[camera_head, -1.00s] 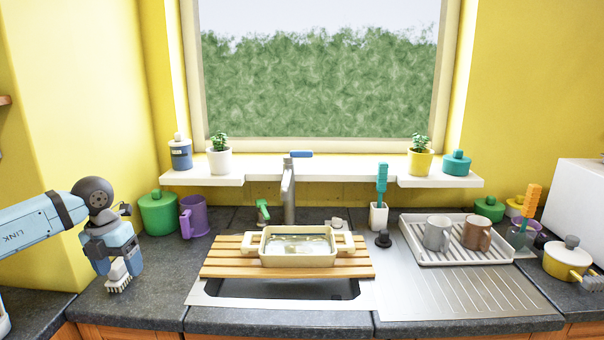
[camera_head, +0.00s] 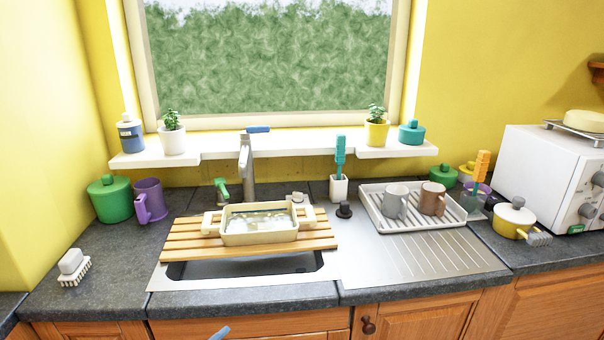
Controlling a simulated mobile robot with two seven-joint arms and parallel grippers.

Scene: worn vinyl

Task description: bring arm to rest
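Neither of my grippers shows in the head view now. A small blue piece (camera_head: 220,333) shows at the bottom edge, left of the middle; it may be part of my arm, but too little of it is visible to tell. A white scrubbing brush (camera_head: 72,266) stands bristles down on the dark counter (camera_head: 110,285) at the left, with nothing touching it.
A cream dish (camera_head: 258,238) sits on a wooden slatted board (camera_head: 185,240) across the sink. A white rack (camera_head: 430,222) holds two mugs. A purple mug (camera_head: 150,202) and green pot (camera_head: 111,199) stand at the left. A white oven (camera_head: 545,170) stands at the right.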

